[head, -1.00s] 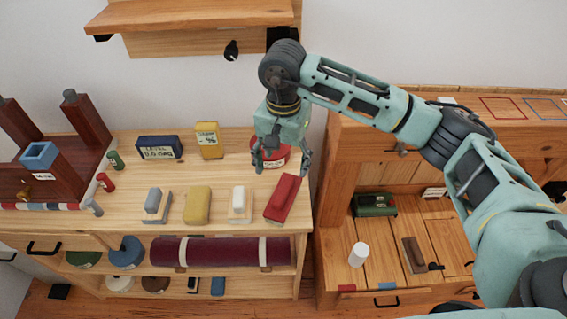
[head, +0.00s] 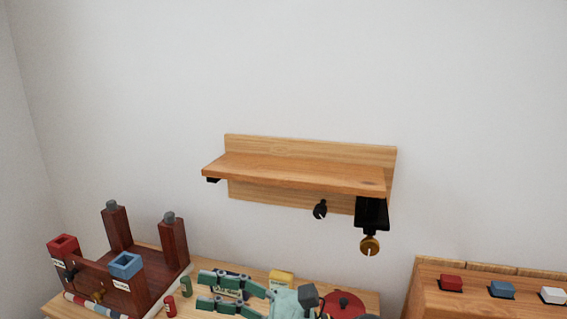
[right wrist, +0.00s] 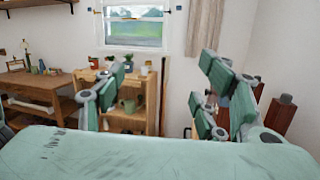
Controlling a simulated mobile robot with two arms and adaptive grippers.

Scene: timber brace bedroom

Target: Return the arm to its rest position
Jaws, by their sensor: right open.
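My right gripper (head: 202,289) is at the bottom of the head view. It points left with its two teal fingers spread apart. A dark blue labelled box (head: 229,293) shows between and behind the fingers; it appears to stand on the bench rather than be held. In the right wrist view the open fingers (right wrist: 160,72) stand wide apart with nothing between them but the distant room. The rest of my right arm is mostly cut off by the lower edge of the head view. My left gripper is not in view.
A wooden wall shelf (head: 295,172) with black hooks hangs above the bench (head: 60,307). A dark red wooden rack (head: 118,285) stands left of the gripper. A yellow box (head: 281,278) and a red round container (head: 343,304) are close by. A wooden cabinet (head: 430,300) stands right.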

